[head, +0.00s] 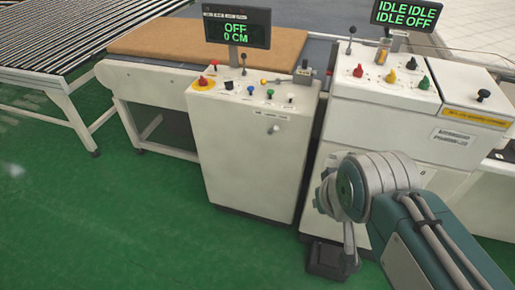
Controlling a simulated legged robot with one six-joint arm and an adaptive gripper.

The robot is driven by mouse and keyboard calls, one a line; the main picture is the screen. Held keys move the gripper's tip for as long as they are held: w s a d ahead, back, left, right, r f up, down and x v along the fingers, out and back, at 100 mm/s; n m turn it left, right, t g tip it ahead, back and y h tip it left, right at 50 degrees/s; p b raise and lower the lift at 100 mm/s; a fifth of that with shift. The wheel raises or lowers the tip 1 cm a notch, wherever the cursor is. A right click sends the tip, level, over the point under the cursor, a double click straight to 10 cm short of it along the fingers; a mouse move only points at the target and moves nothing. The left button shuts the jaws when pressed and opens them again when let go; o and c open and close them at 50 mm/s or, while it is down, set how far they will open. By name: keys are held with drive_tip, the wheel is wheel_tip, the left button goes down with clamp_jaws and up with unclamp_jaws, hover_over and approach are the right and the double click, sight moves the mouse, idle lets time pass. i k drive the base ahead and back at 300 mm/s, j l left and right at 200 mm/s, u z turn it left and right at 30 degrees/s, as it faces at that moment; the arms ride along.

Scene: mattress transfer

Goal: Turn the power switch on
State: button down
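A white control console (250,165) stands in the middle, with a display (237,27) reading "OFF" and "0 CM". On its top left is a red knob (203,81) on a yellow plate. A small light knob (273,129) sits on its front under a label too small to read. I cannot tell which control is the power switch. My arm's joint (362,186) is at the lower right, in front of the right console. The fingers of my gripper cannot be made out, and nothing of mine touches the controls.
The right console (385,110) has red, yellow and green knobs and a display (407,14) reading "IDLE IDLE IDLE OFF". A brown mattress (150,38) lies behind, beside a roller table (50,45). A dark box-like thing (326,262) is low at the right. Green floor (120,220) is clear at left.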

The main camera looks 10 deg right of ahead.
sight(203, 82)
drive_tip(key=i+j+z, duration=0.1)
drive_tip(key=i+j, duration=0.7)
drive_tip(key=i, duration=0.45)
drive_tip(key=l+z, duration=0.05)
